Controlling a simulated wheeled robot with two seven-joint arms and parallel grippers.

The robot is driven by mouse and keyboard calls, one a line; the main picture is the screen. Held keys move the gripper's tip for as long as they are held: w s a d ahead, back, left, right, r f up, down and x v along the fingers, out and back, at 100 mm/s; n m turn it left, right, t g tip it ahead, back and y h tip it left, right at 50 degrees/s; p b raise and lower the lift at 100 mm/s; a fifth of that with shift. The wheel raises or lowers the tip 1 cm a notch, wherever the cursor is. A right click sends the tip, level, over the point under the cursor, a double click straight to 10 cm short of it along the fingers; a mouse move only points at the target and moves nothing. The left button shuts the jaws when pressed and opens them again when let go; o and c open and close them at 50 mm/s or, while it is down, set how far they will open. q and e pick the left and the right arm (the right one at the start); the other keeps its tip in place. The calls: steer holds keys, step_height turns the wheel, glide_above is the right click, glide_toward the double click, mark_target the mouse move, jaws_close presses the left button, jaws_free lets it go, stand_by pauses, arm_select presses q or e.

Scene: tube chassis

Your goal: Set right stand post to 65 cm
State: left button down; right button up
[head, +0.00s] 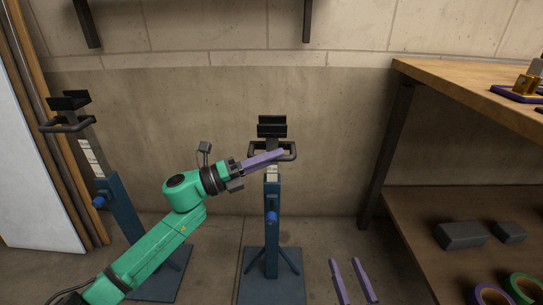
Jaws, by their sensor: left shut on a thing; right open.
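The right stand has a blue lower tube (272,243) with a blue knob (272,216) on its front. Its post (272,177) carries pale scale marks, too small to read, and a black cradle (271,127) on top. A dark loop handle (291,157) surrounds the post below the cradle. My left gripper (280,154) reaches in from the left and is shut on this handle, with its purple fingers across the front of the post. My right gripper (347,261) is open and empty at the bottom, low and right of the stand; only its fingers show.
A similar left stand (122,212), with its own blue knob (99,202), stands at the left. A wooden workbench (450,80) and a lower shelf (425,215) with dark blocks (461,236) and tape rolls are at the right. A concrete wall is close behind the stands.

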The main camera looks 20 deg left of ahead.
arm_select(q)
step_height(320, 180, down, 3)
steer(key=shift+f+b, duration=0.2)
steer(key=shift+b, duration=0.8)
arm_select(e)
step_height(320, 180, up, 21)
steer(key=w+d+n+t+y, duration=0.1)
steer(key=d+t+y, duration=0.1)
steer(key=t, duration=0.4)
steer(key=shift+w+d+r+n+t+y, duration=0.2)
steer(key=shift+d+n+t+y, duration=0.1)
steer(key=shift+n+t, duration=0.1)
arm_select(q)
steer(key=c, duration=0.8)
jaws_free()
arm_select(e)
steer(key=shift+a, duration=0.1)
arm_select(q)
steer(key=shift+a, duration=0.1)
